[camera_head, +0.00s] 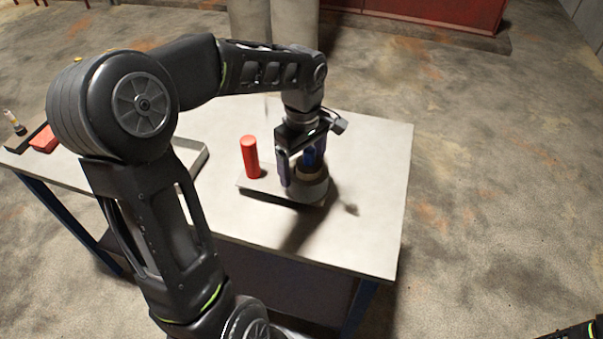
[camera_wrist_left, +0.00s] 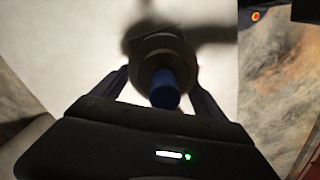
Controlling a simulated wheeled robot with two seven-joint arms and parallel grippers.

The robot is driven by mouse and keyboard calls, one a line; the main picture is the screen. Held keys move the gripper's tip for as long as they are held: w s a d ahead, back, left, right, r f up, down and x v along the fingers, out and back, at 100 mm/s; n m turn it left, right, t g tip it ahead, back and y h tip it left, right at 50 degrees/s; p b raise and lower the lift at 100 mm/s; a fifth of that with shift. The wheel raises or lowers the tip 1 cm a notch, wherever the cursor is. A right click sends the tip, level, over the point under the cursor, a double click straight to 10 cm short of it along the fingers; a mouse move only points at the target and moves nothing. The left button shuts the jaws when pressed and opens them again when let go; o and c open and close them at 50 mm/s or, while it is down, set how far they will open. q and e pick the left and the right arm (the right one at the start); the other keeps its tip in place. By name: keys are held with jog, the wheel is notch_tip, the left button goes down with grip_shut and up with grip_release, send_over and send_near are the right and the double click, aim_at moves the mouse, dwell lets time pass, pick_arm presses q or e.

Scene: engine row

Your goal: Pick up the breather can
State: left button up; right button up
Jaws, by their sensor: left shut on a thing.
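My left gripper (camera_head: 305,180) points down over the table, its fingers on either side of a blue cylinder (camera_head: 309,157). It is shut on this cylinder, which also shows between the fingers in the left wrist view (camera_wrist_left: 164,88). I take the blue cylinder to be the breather can, though no label shows. Its lower end is at a round grey holder with a tan top (camera_head: 313,190). The fingers hide part of both, and I cannot tell whether the cylinder is clear of the holder.
A red cylinder (camera_head: 250,158) stands upright just left of the gripper on a dark flat plate (camera_head: 262,187). A grey tray (camera_head: 200,162) is partly hidden behind my left arm. A red block (camera_head: 43,139) lies at the far left. The table's right side (camera_head: 375,200) is clear.

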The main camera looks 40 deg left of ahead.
pick_arm(q)
notch_tip(320, 180, up, 7)
jog(key=shift+f, duration=0.15)
dwell(0.7)
